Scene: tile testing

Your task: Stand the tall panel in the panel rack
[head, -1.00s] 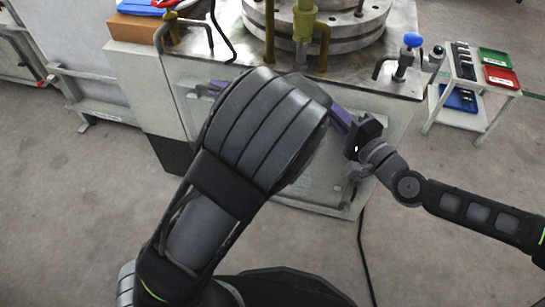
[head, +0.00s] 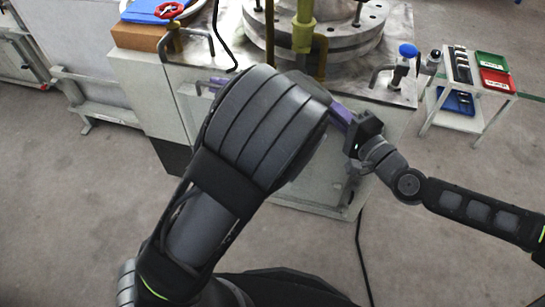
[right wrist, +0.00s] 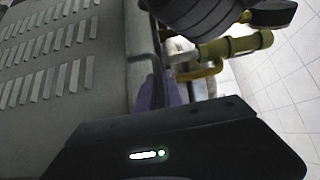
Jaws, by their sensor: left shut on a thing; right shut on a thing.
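The tall panel cannot be made out clearly in the head view; my left arm (head: 265,125) covers the space between the grippers. Purple finger parts of my left gripper (head: 214,84) seem to show just left of that arm; the rest is hidden. My right gripper (head: 340,115) is black with a purple part reaching up and left behind the left arm. In the right wrist view, my right gripper's purple fingers (right wrist: 160,90) stand close on both sides of a narrow dark strip, probably the panel's edge. The panel rack cannot be identified.
A pale machine cabinet (head: 150,95) with a metal top, round flanges (head: 350,45) and olive pipes (head: 303,27) stands ahead. A blue-knobbed valve (head: 408,51) is at its right corner. A small trolley (head: 475,119) stands right. A cable crosses the open floor.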

